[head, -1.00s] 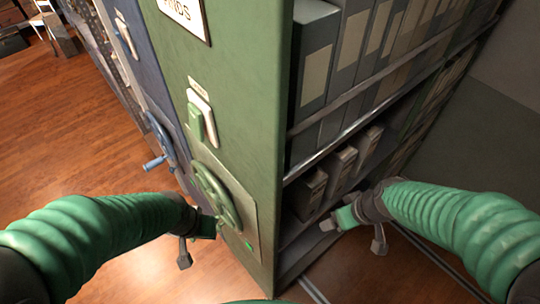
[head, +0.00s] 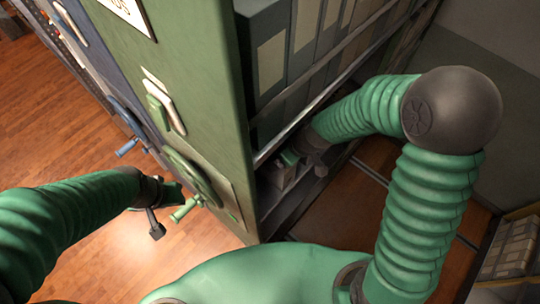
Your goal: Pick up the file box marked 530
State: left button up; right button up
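A small grey file box (head: 281,179) shows on the low shelf of the green cabinet, just inside its front end; its marking cannot be read from here. My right gripper (head: 304,166) reaches into that low shelf at the box, with its fingers apart; whether they touch the box cannot be told. My arm and gripper hide the other low boxes. My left gripper (head: 166,208) is open and empty, in front of the green handwheel (head: 194,176) on the cabinet's end panel.
Tall grey binders (head: 270,65) fill the shelf above, behind a metal shelf edge (head: 300,122) close over my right arm. A blue cabinet (head: 95,75) stands beside the green one. More boxes (head: 512,247) stand at lower right. Wood floor at left is clear.

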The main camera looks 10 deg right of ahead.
jog(key=shift+s+d, duration=0.1)
jog(key=shift+c, duration=1)
jog(key=shift+s+a+r, duration=0.1)
jog(key=shift+a+r, duration=0.05)
jog(key=shift+a, duration=0.2)
jog(key=c, duration=1)
jog(key=shift+d, duration=0.1)
grip_shut()
jog(key=shift+w, duration=0.2)
